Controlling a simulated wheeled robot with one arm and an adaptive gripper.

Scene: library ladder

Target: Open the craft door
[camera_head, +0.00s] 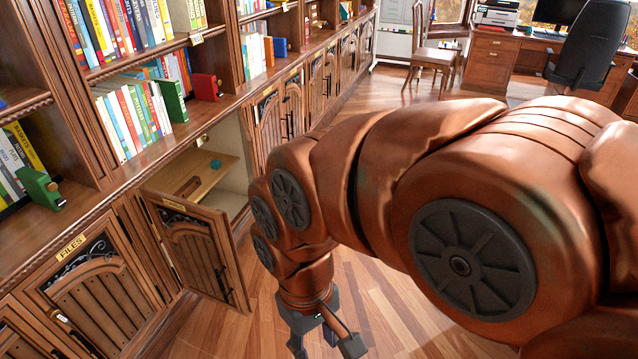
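A wooden cabinet door (200,256) in the lower row of the bookcase stands swung out from its compartment. It has an arched plank panel, dark scrollwork and a dark vertical handle (224,285) near its free edge. A small label plate on its upper part is too small to read, so I cannot confirm that it is the craft door. My gripper (326,346) points down over the floor to the right of this door, apart from it. Its two dark fingers are spread, with nothing visible between them.
The open compartment holds a wooden shelf (205,175) with a small teal object (215,164). A closed door labelled FILES (95,285) is at left. More closed doors (278,118) continue behind. A chair (432,60) and desk stand farther back. Floor (375,315) around my gripper looks clear.

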